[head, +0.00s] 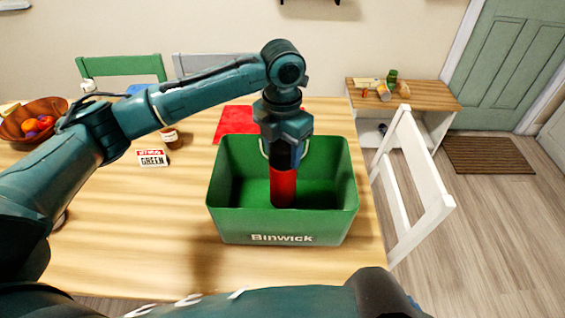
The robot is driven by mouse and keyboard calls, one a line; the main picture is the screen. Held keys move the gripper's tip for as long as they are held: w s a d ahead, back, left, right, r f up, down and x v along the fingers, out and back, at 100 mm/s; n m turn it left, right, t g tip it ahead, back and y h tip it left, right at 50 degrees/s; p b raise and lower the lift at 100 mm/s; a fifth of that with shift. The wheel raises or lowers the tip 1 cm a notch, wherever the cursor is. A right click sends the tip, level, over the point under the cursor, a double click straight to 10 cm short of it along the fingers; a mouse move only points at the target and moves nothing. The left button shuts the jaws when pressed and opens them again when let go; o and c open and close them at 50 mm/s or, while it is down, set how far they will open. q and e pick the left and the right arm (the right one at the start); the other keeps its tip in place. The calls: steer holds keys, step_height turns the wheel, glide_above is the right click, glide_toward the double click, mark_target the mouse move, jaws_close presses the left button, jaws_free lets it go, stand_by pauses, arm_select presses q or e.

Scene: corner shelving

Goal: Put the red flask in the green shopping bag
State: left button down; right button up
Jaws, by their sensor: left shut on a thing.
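The red flask (284,188) hangs upright inside the opening of the green shopping bag (282,226), which is marked "Binwick" and stands on the wooden table. My left gripper (284,158) comes down from above, shut on the flask's dark upper part. The flask's lower end is within the bag's walls; I cannot tell whether it touches the bag's floor. My right arm shows only in part at the bottom edge, and its gripper is not in view.
A fruit bowl (36,122), a small card reading "GREEN" (153,158) and a red mat (234,121) are on the table. A white chair (416,190) stands right of the bag. The table front left of the bag is mostly clear.

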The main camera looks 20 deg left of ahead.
arm_select(q)
step_height(320, 180, down, 3)
steer(key=shift+f, duration=0.45)
steer(key=c, duration=0.6)
jaws_free()
step_height(320, 180, up, 11)
steer(key=shift+f, duration=0.1)
steer(key=shift+r, duration=0.75)
